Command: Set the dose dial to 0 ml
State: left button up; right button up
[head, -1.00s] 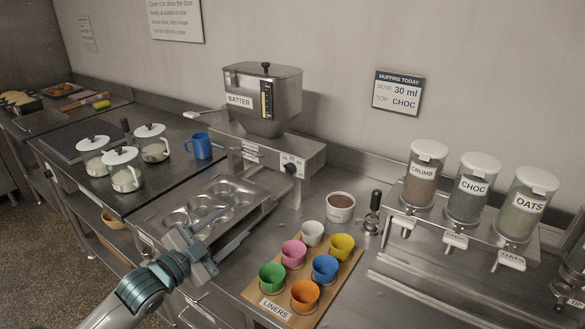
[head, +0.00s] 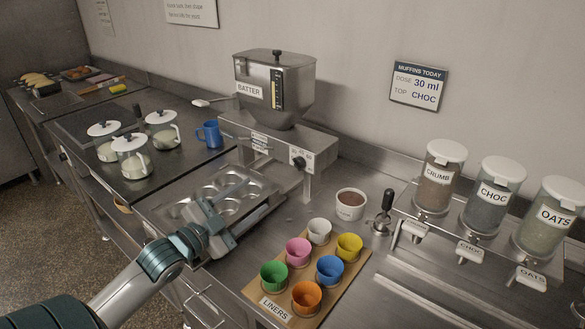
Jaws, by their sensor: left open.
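The dose dial (head: 298,162) is a small dark knob on a white plate. It sits on the front right of the steel batter dispenser (head: 300,95). Small marks surround the dial, too small to read its setting. My left gripper (head: 238,196) is open and empty above the muffin tin, below and to the left of the dial and clear of it. My right gripper is not in view.
The muffin tin (head: 262,196) lies under the dispenser. A board of coloured liners (head: 275,308) and a chocolate bowl (head: 350,205) stand to the right. A blue mug (head: 210,134) and lidded jars (head: 133,158) stand left. A wall sign (head: 418,86) reads 30 ml, CHOC.

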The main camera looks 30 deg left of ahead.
aim_at(298, 164)
pick_arm(q)
jog(key=w+d+p, duration=0.1)
jog(key=w+p, duration=0.4)
jog(key=w, duration=1.1)
jog(key=shift+w+d, duration=0.15)
jog(key=shift+w, duration=0.25)
jog(key=c, duration=1)
jog(key=shift+c, duration=0.2)
